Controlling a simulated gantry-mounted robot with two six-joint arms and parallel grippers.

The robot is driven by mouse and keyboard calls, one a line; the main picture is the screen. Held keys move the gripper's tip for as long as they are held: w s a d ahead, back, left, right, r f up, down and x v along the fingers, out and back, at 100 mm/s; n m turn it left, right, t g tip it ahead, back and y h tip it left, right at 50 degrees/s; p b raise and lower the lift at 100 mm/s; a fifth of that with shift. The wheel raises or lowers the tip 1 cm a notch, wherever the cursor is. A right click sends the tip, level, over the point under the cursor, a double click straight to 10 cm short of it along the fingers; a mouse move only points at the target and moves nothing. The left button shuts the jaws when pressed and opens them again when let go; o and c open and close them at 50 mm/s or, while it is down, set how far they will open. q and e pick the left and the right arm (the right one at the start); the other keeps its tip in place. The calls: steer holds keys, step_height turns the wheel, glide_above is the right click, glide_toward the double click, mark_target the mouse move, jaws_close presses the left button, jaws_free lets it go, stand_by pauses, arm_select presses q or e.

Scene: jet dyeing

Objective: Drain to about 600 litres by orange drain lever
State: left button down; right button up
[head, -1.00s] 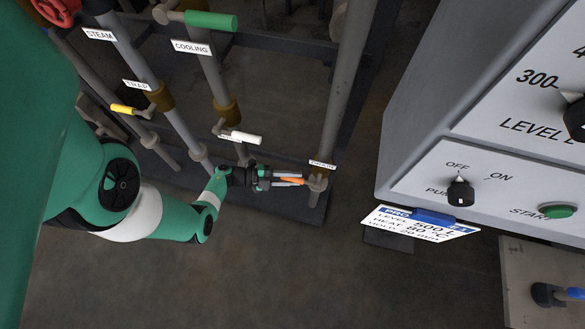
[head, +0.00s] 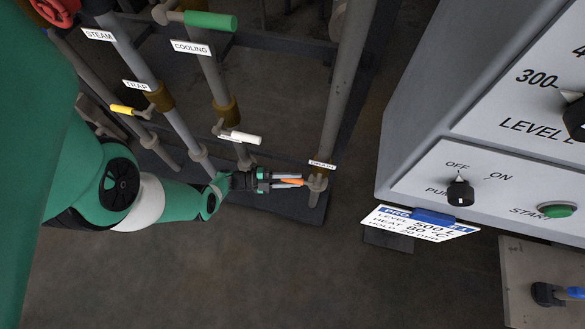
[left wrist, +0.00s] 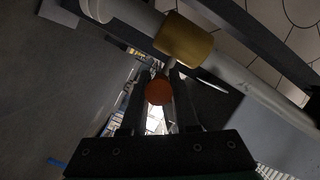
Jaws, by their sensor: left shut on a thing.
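The orange drain lever (head: 291,182) sticks out to the left from the valve on the drain pipe (head: 317,183), below the DRAIN label (head: 322,165). My left gripper (head: 288,180) is shut on the lever, with its fingers on both sides of it. In the left wrist view the lever's round orange end (left wrist: 158,92) sits between my two fingers, in front of the brass valve body (left wrist: 183,40). My right gripper is not in view. No litre reading of the tank shows.
A white lever (head: 240,137), a yellow lever (head: 124,110) and a green COOLING lever (head: 210,20) are on nearby pipes. The control panel (head: 420,130) stands at the right, with a card (head: 420,224) reading LEVEL 500 L. Floor is clear below my left arm.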

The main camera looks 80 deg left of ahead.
arm_select(q)
steer(key=c, duration=0.7)
jaws_free()
steer(key=shift+s, duration=0.1)
steer(key=s, duration=0.3)
steer(key=s+a, duration=0.1)
steer(key=s, duration=0.3)
steer(key=s+r, duration=0.1)
steer(key=s, duration=0.3)
steer(key=shift+s+a+p, duration=0.2)
steer(key=shift+a+p, duration=0.1)
steer(key=shift+a, duration=0.05)
